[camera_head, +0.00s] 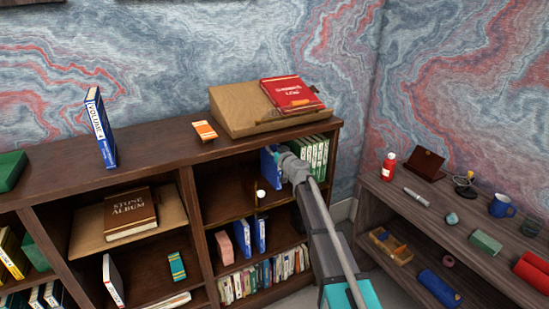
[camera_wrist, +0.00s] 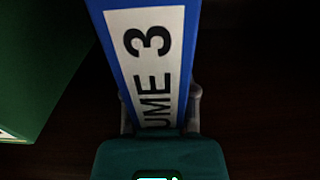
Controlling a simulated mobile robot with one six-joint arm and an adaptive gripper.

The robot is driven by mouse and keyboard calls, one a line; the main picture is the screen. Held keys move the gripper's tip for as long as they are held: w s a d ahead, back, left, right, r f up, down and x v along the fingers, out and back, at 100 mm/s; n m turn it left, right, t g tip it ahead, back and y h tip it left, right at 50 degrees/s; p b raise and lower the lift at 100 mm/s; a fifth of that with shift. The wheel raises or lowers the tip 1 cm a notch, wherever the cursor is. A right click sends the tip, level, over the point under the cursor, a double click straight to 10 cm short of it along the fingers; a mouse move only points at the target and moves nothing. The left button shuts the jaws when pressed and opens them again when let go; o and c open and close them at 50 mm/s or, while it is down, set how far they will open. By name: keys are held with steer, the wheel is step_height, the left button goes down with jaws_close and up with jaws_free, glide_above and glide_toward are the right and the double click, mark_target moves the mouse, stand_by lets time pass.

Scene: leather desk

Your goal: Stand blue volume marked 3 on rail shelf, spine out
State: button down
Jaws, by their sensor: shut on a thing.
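The blue volume marked 3 (camera_wrist: 185,15) fills the middle of the wrist view, its white spine label reading "UME 3" and facing my gripper. My gripper (camera_wrist: 160,108) is shut on it, one finger on each side of the spine. In the head view the blue volume (camera_head: 267,166) is in the upper right compartment of the bookcase, at my gripper (camera_head: 284,168), left of the green-and-white books (camera_head: 317,152). It looks upright. Its lower edge and contact with the shelf board (camera_head: 226,212) cannot be made out. Which shelf is the rail shelf is unclear.
Green-and-white books stand close on the right; a green one (camera_wrist: 40,65) shows in the wrist view. The compartment's left part is free, apart from a small white round thing (camera_head: 261,193) near its front. Two blue books (camera_head: 260,234) and a pink one (camera_head: 224,247) stand below.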

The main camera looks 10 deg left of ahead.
steer(key=shift+f+b, duration=1.45)
steer(key=shift+f, duration=0.2)
steer(key=shift+c, duration=2)
jaws_free()
steer(key=shift+s+r, duration=0.1)
steer(key=v, duration=1.2)
